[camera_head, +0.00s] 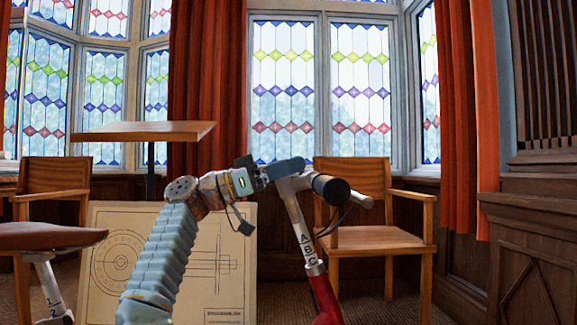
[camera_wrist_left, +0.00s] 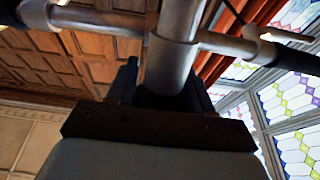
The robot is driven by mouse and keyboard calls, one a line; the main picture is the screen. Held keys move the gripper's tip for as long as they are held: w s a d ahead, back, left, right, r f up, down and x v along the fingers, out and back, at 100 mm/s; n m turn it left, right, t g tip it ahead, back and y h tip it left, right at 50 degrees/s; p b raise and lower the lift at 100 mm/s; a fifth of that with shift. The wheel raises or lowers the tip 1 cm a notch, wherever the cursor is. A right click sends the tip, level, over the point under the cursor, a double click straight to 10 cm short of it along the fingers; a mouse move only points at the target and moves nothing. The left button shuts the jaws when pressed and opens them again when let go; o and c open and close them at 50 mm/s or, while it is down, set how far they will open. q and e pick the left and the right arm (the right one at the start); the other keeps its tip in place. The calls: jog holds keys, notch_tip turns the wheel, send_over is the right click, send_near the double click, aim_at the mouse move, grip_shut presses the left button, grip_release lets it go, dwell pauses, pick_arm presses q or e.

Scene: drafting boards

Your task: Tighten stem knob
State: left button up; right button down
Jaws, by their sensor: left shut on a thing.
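The handlebar post (camera_head: 301,236) is silver, marked with the letters A, B and C, and rises from a red frame part (camera_head: 324,297). A bar with a round black grip end (camera_head: 332,190) crosses its top. My left gripper (camera_head: 268,173) is at the top of the post. In the left wrist view its two dark fingers stand either side of a grey metal stem (camera_wrist_left: 174,55), and it is shut on it. The crossbar (camera_wrist_left: 108,25) runs out to both sides there. I cannot make out a separate knob. My right gripper is not in view.
A brown saddle (camera_head: 45,236) on a numbered silver post is at the left. A drawing board (camera_head: 232,225) leans behind my left arm. Thin cables hang near the bar.

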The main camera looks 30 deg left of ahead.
pick_arm(q)
jog(key=o, duration=1)
jog(key=shift+c, duration=0.2)
jog(key=shift+s+a+f, duration=0.15)
jog(key=shift+a, duration=0.15)
jog(key=b+v, duration=0.1)
jog(key=v, duration=1.2)
jog(key=shift+b, duration=0.4)
jog(key=shift+s, duration=0.1)
